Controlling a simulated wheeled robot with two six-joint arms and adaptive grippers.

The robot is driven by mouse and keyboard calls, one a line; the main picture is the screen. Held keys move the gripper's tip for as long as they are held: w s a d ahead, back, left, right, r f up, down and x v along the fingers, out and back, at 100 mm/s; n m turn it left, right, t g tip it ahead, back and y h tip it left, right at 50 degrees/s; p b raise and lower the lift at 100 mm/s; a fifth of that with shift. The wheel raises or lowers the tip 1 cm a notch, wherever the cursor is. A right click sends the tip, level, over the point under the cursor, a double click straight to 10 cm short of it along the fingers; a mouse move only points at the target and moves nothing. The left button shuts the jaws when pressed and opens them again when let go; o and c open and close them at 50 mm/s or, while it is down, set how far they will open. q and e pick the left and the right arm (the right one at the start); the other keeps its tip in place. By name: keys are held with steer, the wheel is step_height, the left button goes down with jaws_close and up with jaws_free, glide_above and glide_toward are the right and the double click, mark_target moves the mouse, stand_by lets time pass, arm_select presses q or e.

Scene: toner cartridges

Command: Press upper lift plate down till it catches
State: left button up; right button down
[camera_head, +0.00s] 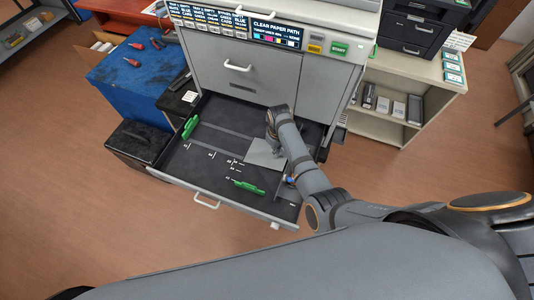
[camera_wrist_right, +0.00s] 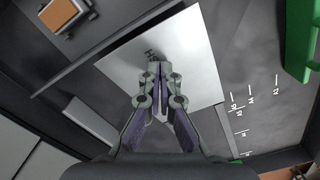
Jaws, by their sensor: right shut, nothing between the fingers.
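The lift plate (camera_head: 262,156) is a light grey, roughly square sheet in the open paper drawer (camera_head: 184,167), right of its middle. In the right wrist view the plate (camera_wrist_right: 196,48) lies under and beyond my fingers, with a small dark mark near the fingertips. My right gripper (camera_wrist_right: 158,88) is shut and empty, its tips over the plate. In the head view my right gripper (camera_head: 276,146) reaches down at the plate, partly covered by my arm. I cannot tell whether the tips touch the plate. My left gripper is not in view.
Green paper guides (camera_head: 190,127) and (camera_head: 248,186) stand in the drawer. The printer front (camera_head: 235,72) rises behind it. A blue-topped cabinet (camera_head: 138,75) with red tools is at left. A shelf with boxes (camera_head: 398,109) is at right.

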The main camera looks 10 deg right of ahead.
steer(key=shift+f+b, duration=0.85)
steer(key=shift+f, duration=0.6)
steer(key=shift+r, duration=0.15)
step_height(320, 180, up, 8)
steer(key=p, duration=0.8)
steer(key=shift+r, duration=0.9)
